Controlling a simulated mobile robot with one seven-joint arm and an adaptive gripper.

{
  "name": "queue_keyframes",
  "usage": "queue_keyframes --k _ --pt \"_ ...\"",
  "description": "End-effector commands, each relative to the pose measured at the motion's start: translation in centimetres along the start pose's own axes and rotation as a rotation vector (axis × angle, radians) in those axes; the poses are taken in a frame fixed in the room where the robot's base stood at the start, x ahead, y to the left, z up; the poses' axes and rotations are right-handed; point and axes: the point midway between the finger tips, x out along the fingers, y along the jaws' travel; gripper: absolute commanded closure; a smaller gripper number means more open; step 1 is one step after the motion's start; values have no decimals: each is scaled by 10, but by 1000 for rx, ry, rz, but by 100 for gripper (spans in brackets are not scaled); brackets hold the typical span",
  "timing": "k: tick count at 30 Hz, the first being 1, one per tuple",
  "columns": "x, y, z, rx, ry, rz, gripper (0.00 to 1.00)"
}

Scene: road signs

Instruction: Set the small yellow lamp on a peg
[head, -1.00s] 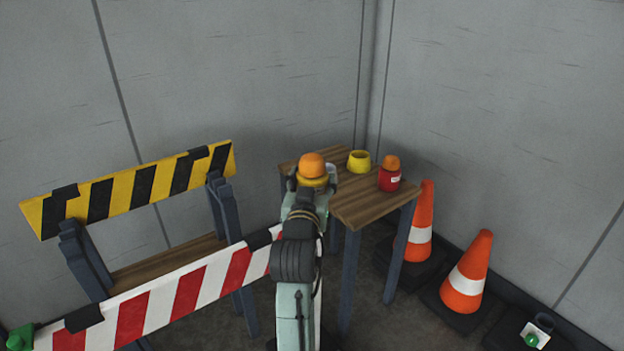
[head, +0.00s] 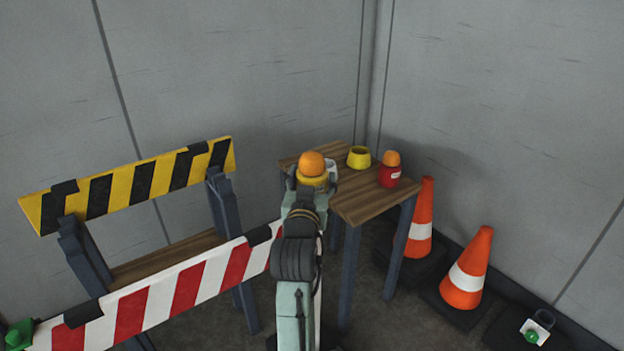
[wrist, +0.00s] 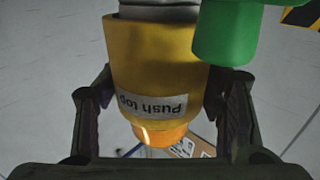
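The small yellow lamp (head: 313,182) has a yellow body and an orange dome (head: 312,163). In the wrist view its body (wrist: 155,62) fills the middle, with an upside-down "Push top" label and the orange dome at the bottom. My gripper (wrist: 162,98) has a finger against each side of the lamp and is shut on it. In the head view my gripper (head: 311,184) holds the lamp upright, in line with the table's left part; I cannot tell the gap. No peg can be made out for certain. A grey rounded piece (wrist: 160,10) shows at the lamp's base end.
A wooden table (head: 365,205) bears a yellow ring-like cup (head: 359,157) and a red lamp with orange top (head: 389,176). Striped barriers stand left, yellow-black (head: 145,185) and red-white (head: 185,290). Cones (head: 466,270) stand right. A green part (wrist: 225,35) is close to the lamp in the wrist view.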

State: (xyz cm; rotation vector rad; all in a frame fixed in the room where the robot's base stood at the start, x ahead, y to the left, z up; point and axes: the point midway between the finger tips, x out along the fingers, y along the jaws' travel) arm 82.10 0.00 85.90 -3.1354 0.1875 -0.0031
Motion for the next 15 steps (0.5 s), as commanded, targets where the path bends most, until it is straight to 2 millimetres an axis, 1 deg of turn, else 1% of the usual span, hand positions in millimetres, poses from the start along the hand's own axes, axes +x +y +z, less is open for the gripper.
queue_keyframes --k 1,7,15 --pt "0 0 0 0 0 0 32" --pt "0 0 0 0 -1 0 19" --pt "0 0 2 0 -4 0 18"
